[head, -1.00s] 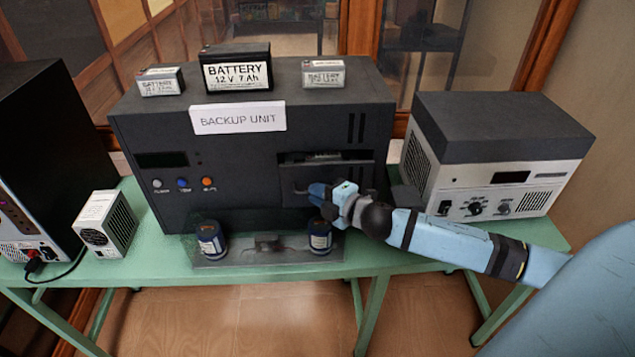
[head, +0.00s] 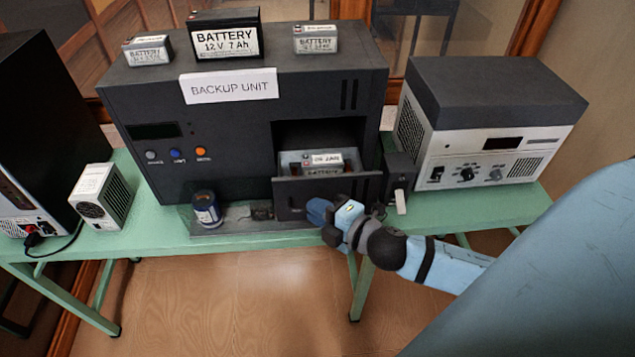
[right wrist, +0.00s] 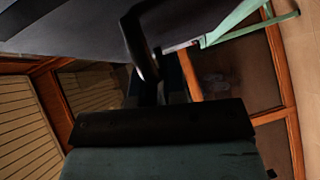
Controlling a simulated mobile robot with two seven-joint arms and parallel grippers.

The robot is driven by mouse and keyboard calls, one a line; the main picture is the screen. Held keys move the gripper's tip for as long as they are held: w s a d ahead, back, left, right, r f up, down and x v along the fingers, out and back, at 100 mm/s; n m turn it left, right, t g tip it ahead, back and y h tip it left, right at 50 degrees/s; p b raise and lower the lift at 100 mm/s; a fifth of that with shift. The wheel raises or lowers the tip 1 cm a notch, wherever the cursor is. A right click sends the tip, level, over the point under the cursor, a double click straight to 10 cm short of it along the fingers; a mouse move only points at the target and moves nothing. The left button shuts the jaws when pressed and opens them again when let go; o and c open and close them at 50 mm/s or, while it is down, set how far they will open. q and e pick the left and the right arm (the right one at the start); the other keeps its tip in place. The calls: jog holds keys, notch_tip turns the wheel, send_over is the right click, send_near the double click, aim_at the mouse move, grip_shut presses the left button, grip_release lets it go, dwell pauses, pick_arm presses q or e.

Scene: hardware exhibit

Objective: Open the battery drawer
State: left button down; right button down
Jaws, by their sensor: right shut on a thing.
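The battery drawer (head: 325,192) sits in the lower right of the dark backup unit (head: 240,122) in the head view. It is pulled out, and a battery (head: 322,163) shows inside it behind the front panel. My right gripper (head: 322,212) is at the drawer's front and shut on its handle, which the fingers mostly hide. In the right wrist view a dark bar, which looks like the handle (right wrist: 140,45), stands at the fingers. My left gripper is in neither view.
Several batteries, one large (head: 225,35), stand on top of the unit. A grey device (head: 480,130) and a small dark box (head: 399,175) stand at the right.

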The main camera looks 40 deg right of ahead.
jog(key=c, duration=1.2)
grip_release()
jog(key=shift+b+v, duration=1.6)
jog(key=shift+v, duration=5.3)
